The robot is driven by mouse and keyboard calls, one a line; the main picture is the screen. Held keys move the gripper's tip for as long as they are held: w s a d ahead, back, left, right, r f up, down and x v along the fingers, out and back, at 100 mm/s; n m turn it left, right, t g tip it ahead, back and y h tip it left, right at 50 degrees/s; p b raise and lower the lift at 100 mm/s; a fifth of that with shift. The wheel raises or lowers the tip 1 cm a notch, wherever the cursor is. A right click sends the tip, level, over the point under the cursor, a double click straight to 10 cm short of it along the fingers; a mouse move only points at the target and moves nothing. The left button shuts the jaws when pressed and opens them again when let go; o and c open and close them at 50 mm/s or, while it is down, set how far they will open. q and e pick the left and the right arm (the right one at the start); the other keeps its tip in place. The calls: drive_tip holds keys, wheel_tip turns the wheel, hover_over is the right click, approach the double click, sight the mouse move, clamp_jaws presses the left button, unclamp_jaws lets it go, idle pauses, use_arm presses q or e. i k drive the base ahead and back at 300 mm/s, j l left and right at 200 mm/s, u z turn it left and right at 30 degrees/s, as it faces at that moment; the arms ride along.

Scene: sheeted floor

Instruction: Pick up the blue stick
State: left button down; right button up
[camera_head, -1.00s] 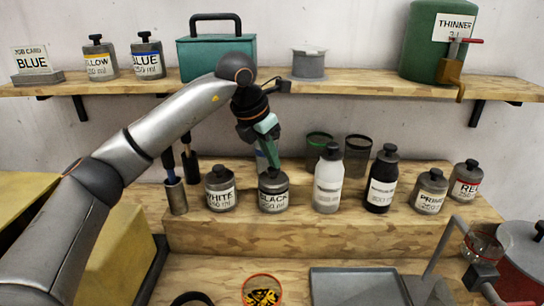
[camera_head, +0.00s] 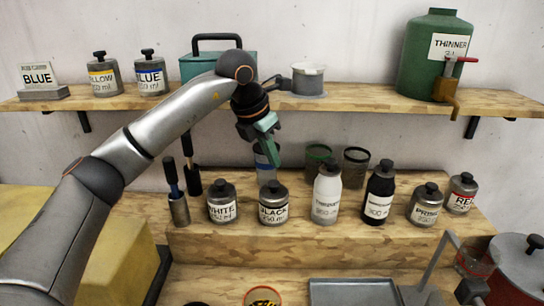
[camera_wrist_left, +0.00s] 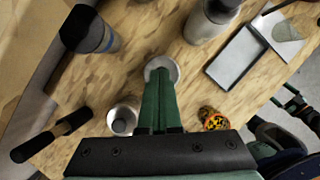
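The blue stick (camera_head: 172,183) has a black top and stands upright in a small metal cup (camera_head: 179,210) on the lower step, at the left. A second black-topped stick (camera_head: 191,168) stands just behind it. My left gripper (camera_head: 273,153) is well to the right, above the cap of the black paint bottle (camera_head: 272,188), pointing down. In the left wrist view its green fingers (camera_wrist_left: 159,75) lie together with nothing visible between them, over a round pale top. Dark handles (camera_wrist_left: 50,135) show at lower left there.
Bottles line the step: white (camera_head: 221,205), thinner (camera_head: 326,195), a black one (camera_head: 379,195), primer (camera_head: 425,205) and red (camera_head: 461,195). The shelf (camera_head: 350,98) above holds a green thinner tank (camera_head: 430,60). A tray (camera_head: 352,292) lies in front.

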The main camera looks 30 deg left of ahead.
sight(168, 162)
drive_tip(key=k, duration=1)
